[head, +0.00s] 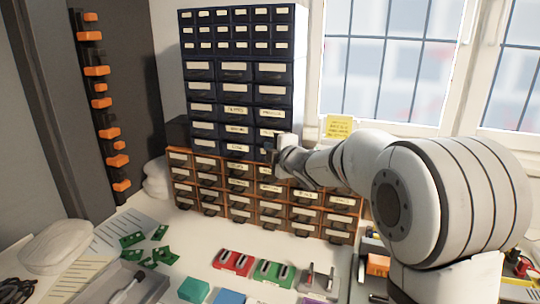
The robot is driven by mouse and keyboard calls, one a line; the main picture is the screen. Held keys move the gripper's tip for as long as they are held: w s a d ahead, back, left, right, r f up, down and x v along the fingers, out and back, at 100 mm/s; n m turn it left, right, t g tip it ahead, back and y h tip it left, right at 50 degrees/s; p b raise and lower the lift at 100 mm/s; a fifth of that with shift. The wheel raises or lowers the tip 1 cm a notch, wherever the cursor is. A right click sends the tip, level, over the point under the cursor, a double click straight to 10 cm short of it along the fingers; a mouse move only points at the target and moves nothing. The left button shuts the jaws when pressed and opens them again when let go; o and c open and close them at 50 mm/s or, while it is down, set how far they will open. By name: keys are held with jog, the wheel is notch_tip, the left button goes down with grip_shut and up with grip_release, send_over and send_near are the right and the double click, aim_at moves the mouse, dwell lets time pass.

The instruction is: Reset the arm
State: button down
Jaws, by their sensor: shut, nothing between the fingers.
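My arm reaches in from the right in the head view. My gripper (272,147) is at the arm's far end, small and dark, in front of the drawer cabinets. It is shut and holds nothing that I can see. It sits near the seam between the dark blue drawer cabinet (186,65) and the orange-framed drawer cabinet (264,190) below. I cannot tell whether the fingers touch a drawer front. My arm hides the right part of the lower cabinet.
The white worktop (190,230) holds green boards (131,240), a red block (233,262), a green block (272,273) and a grey tray (150,285). A yellow note (338,127) is by the window. A dark rack with orange clips (97,71) stands left.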

jog(key=s+d+f+m+g+h+p, duration=0.15)
jog(key=s+d+m+h, duration=0.25)
jog(key=s+d+m, duration=0.4)
jog(key=s+d+f+m+g+h+p, duration=0.1)
jog(key=s+d+f+m+g+h, duration=0.3)
jog(key=s+d, duration=0.65)
jog(key=s+f+m+g+p, duration=0.1)
jog(key=s+f+m+g, duration=0.2)
jog(key=s, duration=0.7)
jog(key=s+f+m+g, duration=0.3)
jog(key=s+m, duration=0.4)
jog(key=s, duration=0.4)
jog(key=shift+d+p, duration=0.25)
jog(key=shift+p, duration=0.1)
jog(key=shift+s, duration=0.1)
